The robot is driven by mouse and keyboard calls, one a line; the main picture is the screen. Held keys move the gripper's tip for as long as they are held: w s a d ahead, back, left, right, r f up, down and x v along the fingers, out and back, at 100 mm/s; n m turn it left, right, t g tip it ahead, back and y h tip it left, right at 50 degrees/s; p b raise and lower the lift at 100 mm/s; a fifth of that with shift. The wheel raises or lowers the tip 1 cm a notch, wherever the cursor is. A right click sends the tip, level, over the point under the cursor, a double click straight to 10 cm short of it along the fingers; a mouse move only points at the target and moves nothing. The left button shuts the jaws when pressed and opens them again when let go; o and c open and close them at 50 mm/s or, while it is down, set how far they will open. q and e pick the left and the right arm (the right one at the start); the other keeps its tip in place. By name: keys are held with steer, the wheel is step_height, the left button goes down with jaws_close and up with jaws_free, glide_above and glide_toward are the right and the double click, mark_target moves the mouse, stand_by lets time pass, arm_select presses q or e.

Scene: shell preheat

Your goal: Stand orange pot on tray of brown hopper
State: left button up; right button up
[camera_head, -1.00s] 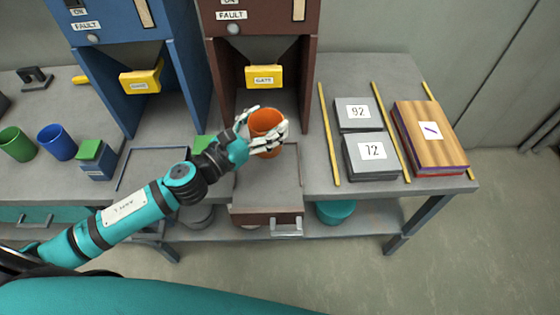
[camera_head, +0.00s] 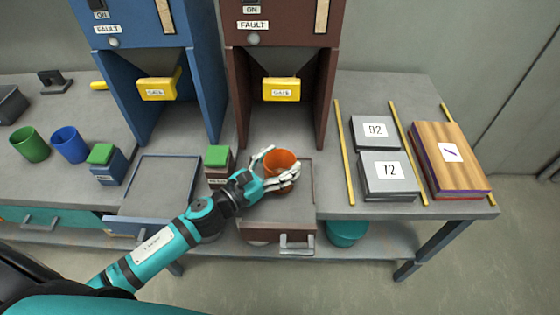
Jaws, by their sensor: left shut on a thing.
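The orange pot (camera_head: 279,159) is held upright or nearly so in the fingers of my left gripper (camera_head: 280,170). The gripper is shut on it from the front left. The pot is over the tray (camera_head: 302,200) in front of the brown hopper (camera_head: 281,60). I cannot tell whether its base touches the tray, because the fingers cover its lower part. The brown hopper has a yellow gate handle (camera_head: 281,90) above and behind the pot. My right gripper is not in view.
A brown box with a green lid (camera_head: 218,157) stands just left of the pot. The blue hopper (camera_head: 146,30), its tray (camera_head: 155,185), a blue cup (camera_head: 69,145) and a green cup (camera_head: 30,145) are left. Grey blocks (camera_head: 388,172) and a wooden block (camera_head: 448,160) lie right.

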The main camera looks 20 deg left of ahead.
arm_select(q)
steer(key=o, duration=1.7)
steer(key=shift+o, duration=0.2)
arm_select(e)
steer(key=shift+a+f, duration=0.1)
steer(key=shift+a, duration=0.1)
arm_select(q)
steer(key=shift+r, duration=0.15)
steer(key=shift+s+a+f, duration=0.15)
steer(key=shift+s+f, duration=0.05)
steer(key=shift+s, duration=0.05)
steer(key=b+v, duration=0.2)
steer(key=v, duration=0.8)
steer(key=shift+s+r+b, duration=0.1)
steer(key=shift+s+b, duration=0.05)
steer(key=shift+b, duration=0.15)
steer(key=shift+s+a+r, duration=0.1)
steer(key=shift+s+a, duration=0.2)
steer(key=shift+s, duration=0.2)
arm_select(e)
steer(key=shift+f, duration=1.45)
